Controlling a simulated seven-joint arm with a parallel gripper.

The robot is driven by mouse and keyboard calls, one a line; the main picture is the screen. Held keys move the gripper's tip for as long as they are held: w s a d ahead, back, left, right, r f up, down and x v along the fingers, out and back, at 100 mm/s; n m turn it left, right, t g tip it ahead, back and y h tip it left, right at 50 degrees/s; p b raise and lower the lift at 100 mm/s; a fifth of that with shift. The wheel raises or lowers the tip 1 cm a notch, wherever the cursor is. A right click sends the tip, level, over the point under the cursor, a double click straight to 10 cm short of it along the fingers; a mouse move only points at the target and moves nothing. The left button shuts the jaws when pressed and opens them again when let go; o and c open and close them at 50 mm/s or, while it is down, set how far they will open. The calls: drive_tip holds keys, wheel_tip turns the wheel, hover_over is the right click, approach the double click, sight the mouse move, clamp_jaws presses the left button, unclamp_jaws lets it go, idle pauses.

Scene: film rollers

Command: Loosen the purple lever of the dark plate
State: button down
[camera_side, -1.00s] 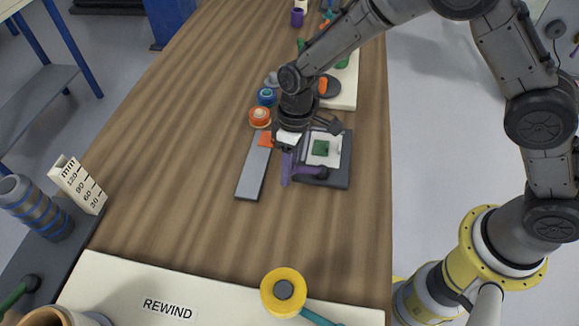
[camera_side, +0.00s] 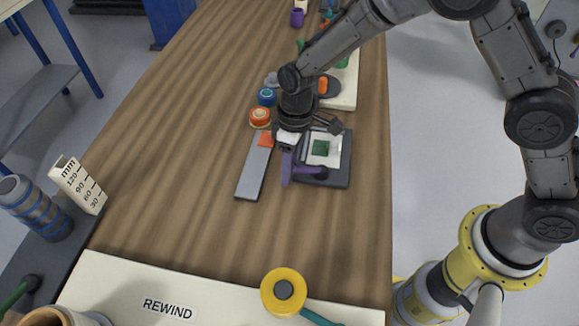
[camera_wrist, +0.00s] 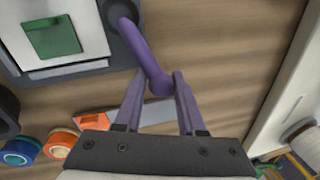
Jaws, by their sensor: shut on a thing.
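The dark plate (camera_side: 341,179) lies on the wooden table, with a pale block and a green square on top. In the wrist view the dark plate (camera_wrist: 93,62) is at the upper left. The purple lever (camera_side: 307,170) is at the plate's near left corner; in the wrist view the lever (camera_wrist: 142,45) runs from the plate's corner down between my fingers. My gripper (camera_wrist: 160,82) is shut on the rounded free end of the lever. In the side view my gripper (camera_side: 287,152) is partly hidden by my wrist.
A grey bar with an orange end (camera_side: 253,172) lies just left of the plate. Orange (camera_side: 260,117) and blue (camera_side: 266,97) rollers stand beyond it. A white board (camera_side: 345,85) is behind. The near table is clear up to the REWIND strip (camera_side: 110,284).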

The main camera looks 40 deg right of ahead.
drive_tip(key=shift+s+a, duration=0.15)
drive_tip(key=shift+s, duration=0.05)
drive_tip(key=n, duration=0.1)
drive_tip(key=s+n, duration=0.1)
drive_tip(key=shift+s+a+r+n, duration=0.1)
drive_tip(key=shift+s+a+n, duration=0.1)
drive_tip(key=shift+s+n, duration=0.15)
drive_tip(key=s+n, duration=0.1)
drive_tip(key=n, duration=0.1)
drive_tip(key=s+n+h, duration=0.1)
drive_tip(key=n, duration=0.1)
drive_tip(key=shift+s+g, duration=0.15)
drive_tip(key=shift+g, duration=0.25)
drive_tip(key=s+n, duration=0.2)
drive_tip(key=n, duration=0.1)
drive_tip(key=shift+d+h, duration=0.3)
drive_tip(key=shift+d, duration=0.1)
drive_tip(key=shift+s+d+n, duration=0.25)
drive_tip(key=shift+s+n, duration=0.1)
drive_tip(key=shift+n, duration=0.35)
drive_tip(key=shift+s+d+n, duration=0.25)
drive_tip(key=shift+s+n, duration=0.1)
drive_tip(key=shift+n, duration=0.3)
drive_tip(key=c, duration=0.5)
unclamp_jaws()
